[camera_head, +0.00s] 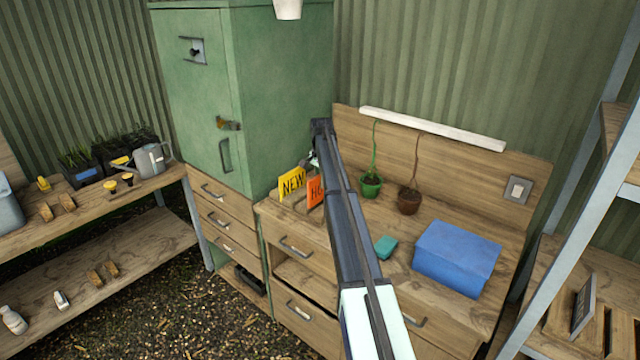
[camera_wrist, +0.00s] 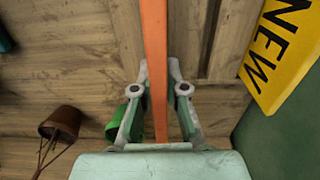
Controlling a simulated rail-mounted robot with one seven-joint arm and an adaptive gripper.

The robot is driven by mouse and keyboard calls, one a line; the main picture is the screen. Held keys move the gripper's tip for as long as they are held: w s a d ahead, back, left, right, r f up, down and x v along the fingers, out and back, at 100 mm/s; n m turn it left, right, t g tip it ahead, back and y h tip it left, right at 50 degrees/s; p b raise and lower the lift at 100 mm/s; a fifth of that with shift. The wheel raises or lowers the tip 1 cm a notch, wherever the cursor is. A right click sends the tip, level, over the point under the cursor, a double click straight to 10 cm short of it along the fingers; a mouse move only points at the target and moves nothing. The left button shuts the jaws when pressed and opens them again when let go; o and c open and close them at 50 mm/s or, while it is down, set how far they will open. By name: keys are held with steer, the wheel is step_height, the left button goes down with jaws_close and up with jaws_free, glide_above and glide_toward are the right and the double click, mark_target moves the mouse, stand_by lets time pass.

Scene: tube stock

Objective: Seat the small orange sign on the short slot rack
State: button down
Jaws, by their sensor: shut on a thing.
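The orange sign (camera_head: 315,191) stands edge-on in the wrist view (camera_wrist: 155,60), as a narrow upright strip between my fingers. My gripper (camera_wrist: 159,95) is shut on it, one finger on each side. In the head view my arm hides part of the sign and most of the gripper. The sign is over the left end of the wooden bench, just right of the yellow NEW sign (camera_head: 292,184). Wooden slats (camera_wrist: 228,40) show beside the orange sign in the wrist view, perhaps part of a slot rack. I cannot tell whether the sign touches them.
The green cabinet (camera_head: 285,90) stands close on the left. A teal block (camera_head: 386,246) and a blue box (camera_head: 456,258) lie to the right. Some bench top between them is bare.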

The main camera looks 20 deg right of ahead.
steer(key=shift+f, duration=0.15)
steer(key=shift+f+b, duration=0.6)
steer(key=shift+f, duration=1.05)
steer(key=shift+f, duration=0.2)
steer(key=c, duration=1.1)
jaws_free()
steer(key=shift+c, duration=0.2)
steer(key=shift+r, duration=0.1)
step_height(320, 180, up, 12)
steer(key=shift+f, duration=0.1)
steer(key=shift+s, duration=0.1)
